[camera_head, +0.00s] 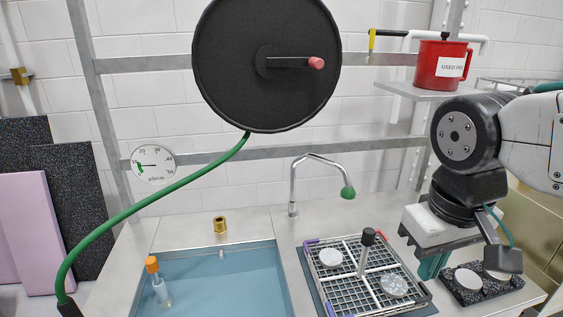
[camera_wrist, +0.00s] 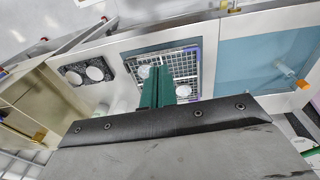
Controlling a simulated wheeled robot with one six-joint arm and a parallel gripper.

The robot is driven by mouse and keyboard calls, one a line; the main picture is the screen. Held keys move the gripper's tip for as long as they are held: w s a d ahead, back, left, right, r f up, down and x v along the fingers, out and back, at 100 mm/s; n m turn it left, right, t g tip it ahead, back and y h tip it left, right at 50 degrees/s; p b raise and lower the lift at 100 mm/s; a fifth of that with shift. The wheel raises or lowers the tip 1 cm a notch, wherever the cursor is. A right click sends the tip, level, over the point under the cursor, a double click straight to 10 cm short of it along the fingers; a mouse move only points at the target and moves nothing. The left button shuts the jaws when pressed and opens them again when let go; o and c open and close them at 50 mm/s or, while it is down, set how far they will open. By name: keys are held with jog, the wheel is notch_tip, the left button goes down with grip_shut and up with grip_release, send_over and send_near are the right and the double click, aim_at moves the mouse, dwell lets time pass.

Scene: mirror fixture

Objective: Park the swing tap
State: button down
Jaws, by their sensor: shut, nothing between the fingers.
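The swing tap (camera_head: 318,162) is a thin grey metal spout with a green tip (camera_head: 348,192). It stands on the steel worktop behind the wire rack, to the right of the blue basin, and its spout points right. My gripper (camera_head: 434,266), with green fingers, is at the right of the rack, apart from the tap. Its fingers show closed together in the wrist view (camera_wrist: 157,86), with nothing held. I cannot make out the tap in the wrist view.
A wire rack (camera_head: 312,268) holds white discs and a black-knobbed post. A blue water basin (camera_head: 222,284) holds an orange-capped bottle (camera_head: 157,282). A black tray (camera_head: 480,292) with pale discs is right of my gripper. A hose reel (camera_head: 235,70) hangs above; a red mug (camera_head: 430,65) is on a shelf.

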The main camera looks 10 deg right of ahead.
jog(key=w+d+n+g+h, duration=0.1)
jog(key=w+d+h, duration=0.1)
jog(key=w+h, duration=0.45)
jog(key=n+t+h, duration=0.6)
jog(key=t, duration=0.3)
send_near(324, 161)
jog(key=x, duration=0.6)
jog(key=shift+w+d, duration=0.1)
jog(key=shift+d, duration=0.3)
jog(key=shift+t+y, duration=0.35)
jog(key=shift+t, duration=0.05)
